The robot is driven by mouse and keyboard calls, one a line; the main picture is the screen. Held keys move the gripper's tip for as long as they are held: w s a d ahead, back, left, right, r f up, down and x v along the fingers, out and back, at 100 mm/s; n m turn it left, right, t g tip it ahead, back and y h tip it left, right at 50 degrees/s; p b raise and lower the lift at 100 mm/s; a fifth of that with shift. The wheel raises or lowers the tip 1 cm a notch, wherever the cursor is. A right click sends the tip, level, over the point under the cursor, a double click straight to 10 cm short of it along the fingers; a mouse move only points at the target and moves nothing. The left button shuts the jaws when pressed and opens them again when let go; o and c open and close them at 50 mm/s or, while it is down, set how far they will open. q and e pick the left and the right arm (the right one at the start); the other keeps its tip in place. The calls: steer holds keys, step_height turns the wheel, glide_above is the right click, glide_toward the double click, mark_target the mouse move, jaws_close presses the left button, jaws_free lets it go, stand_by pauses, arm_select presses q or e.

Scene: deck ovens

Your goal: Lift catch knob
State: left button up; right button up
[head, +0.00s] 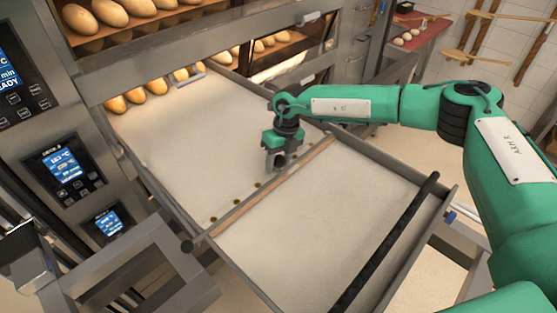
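My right gripper (275,163) points down over the crossbar of the pulled-out loader (320,225), near the middle of the picture. Its dark fingers are small here, and I cannot tell whether they are apart or closed. A small dark round knob (187,246) sits at the left end of the crossbar, well apart from the gripper. I cannot tell whether this is the catch knob; another knob may be hidden under the gripper. My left gripper is not in view.
A black handle bar (387,243) spans the loader's near end. Several loaves (155,85) lie in the oven decks behind. Lit control panels (70,170) stand at the left. A red-topped table (415,40) is at the back right. The loader's pale cloth is bare.

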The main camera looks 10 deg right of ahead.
jaws_close()
steer(key=shift+r+b, duration=0.4)
steer(key=shift+r, duration=0.5)
steer(key=shift+w+r, duration=0.15)
steer(key=shift+r, duration=0.05)
steer(key=shift+o, duration=1)
jaws_free()
steer(key=shift+o, duration=0.8)
